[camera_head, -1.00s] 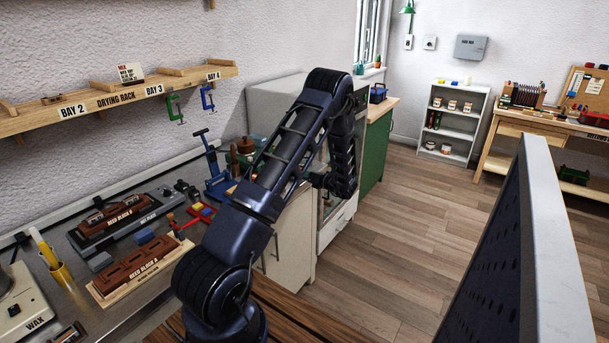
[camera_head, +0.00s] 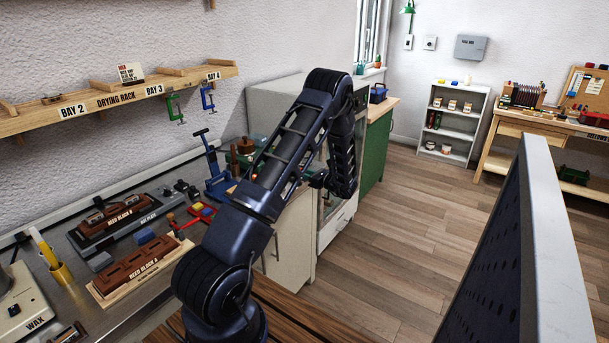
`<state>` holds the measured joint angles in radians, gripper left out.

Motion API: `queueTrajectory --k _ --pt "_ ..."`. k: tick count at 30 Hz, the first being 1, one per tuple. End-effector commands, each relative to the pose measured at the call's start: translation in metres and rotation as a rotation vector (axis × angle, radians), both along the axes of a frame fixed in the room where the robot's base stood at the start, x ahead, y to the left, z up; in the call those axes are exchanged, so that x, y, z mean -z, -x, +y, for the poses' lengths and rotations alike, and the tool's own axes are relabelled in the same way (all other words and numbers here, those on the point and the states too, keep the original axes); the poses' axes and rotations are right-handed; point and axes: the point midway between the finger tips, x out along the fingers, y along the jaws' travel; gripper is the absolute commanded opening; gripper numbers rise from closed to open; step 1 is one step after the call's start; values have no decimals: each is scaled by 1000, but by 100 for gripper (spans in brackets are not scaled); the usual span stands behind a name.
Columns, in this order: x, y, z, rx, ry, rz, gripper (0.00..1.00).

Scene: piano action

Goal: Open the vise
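No vise can be made out with certainty. A blue metal tool (camera_head: 217,178) with an upright post and a dark cross handle stands at the far end of the steel bench; it may be the vise, but its jaws are not clear. A small red tool (camera_head: 203,211) lies in front of it. My arm rises across the middle of the view, bends at the top and hangs down, right of the blue tool and apart from it. My gripper (camera_head: 318,179) is a small dark shape at the arm's lower end, partly hidden; its fingers cannot be made out.
Reed blocks (camera_head: 137,268) and several small tools crowd the bench (camera_head: 125,318). A drying rack (camera_head: 115,97) with green and blue clamps hangs above. A grey panel (camera_head: 553,240) stands at the right. The wooden floor (camera_head: 400,240) between is clear.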

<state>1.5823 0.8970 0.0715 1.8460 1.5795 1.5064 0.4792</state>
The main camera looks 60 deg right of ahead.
Motion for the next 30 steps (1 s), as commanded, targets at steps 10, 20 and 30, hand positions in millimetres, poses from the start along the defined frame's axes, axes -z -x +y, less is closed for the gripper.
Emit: queueTrajectory --k 10,20,30 --pt "0 1 -1 1 260 0 5" --pt "0 1 -1 1 388 0 5" --pt "0 1 -1 1 411 0 5"
